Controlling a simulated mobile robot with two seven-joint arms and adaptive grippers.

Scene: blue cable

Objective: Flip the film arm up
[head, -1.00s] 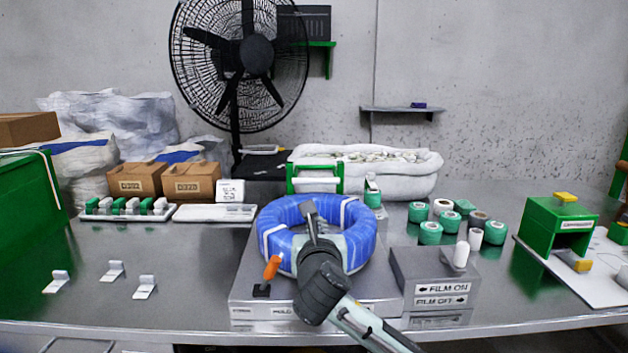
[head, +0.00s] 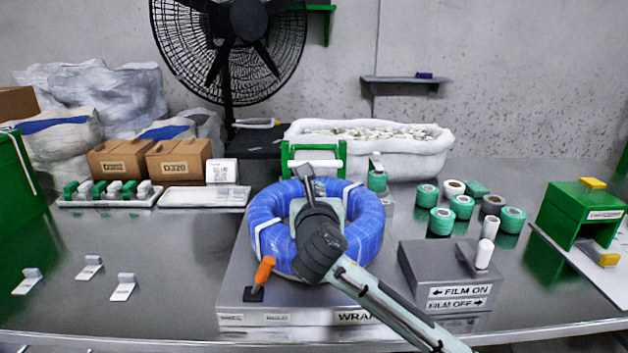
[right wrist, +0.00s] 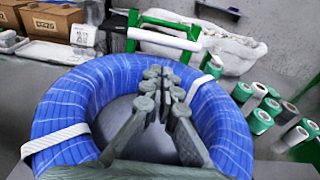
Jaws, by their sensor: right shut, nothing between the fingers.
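The film arm (head: 286,160) is a green frame with a white roll across it, standing just behind the blue cable coil (head: 367,232). It also shows in the right wrist view (right wrist: 133,32), beyond the coil. The coil lies flat on the grey wrapping station (head: 236,280), with white bands around it. My right gripper (head: 306,172) is shut and empty, above the coil's far side. In the head view its tips overlap the lower part of the film arm; whether they touch is unclear. In the right wrist view the fingers (right wrist: 160,80) meet below the white roll. My left gripper is out of view.
An orange-handled lever (head: 264,270) stands at the station's front left. A FILM ON/FILM OFF box (head: 430,268) with a white lever is at right. Several green tape rolls (head: 441,220) stand behind it. A white tub (head: 400,160) is behind the film arm.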

